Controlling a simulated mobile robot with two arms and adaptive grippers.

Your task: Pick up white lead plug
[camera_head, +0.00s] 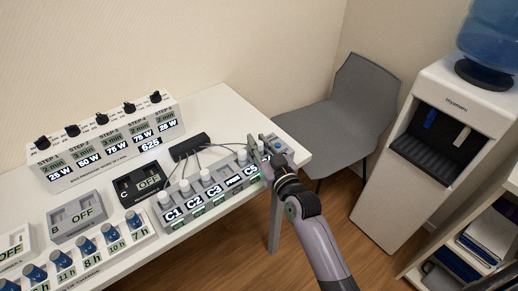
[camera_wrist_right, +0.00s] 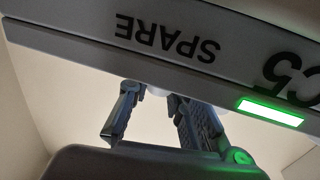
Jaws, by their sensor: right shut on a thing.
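White lead plugs stand on top of the grey lead block (camera_head: 222,191), with thin leads running back to a small black box. One white plug (camera_head: 205,174) stands by C3 and another (camera_head: 242,157) near C5. My right gripper (camera_head: 263,150) is at the block's right end, beside C5, and hides what it holds there. In the right wrist view my right gripper (camera_wrist_right: 158,98) is shut on a white lead plug, of which only a small pale part shows below the block's edge. SPARE and C5 labels and a lit green strip (camera_wrist_right: 270,112) show there. My left gripper is out of view.
A black box (camera_head: 189,146) and a black unit marked OFF (camera_head: 139,184) lie behind the block. A step panel (camera_head: 105,137) stands at the back. The table (camera_head: 213,100) ends just right of my gripper; a grey chair (camera_head: 345,110) stands beyond.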

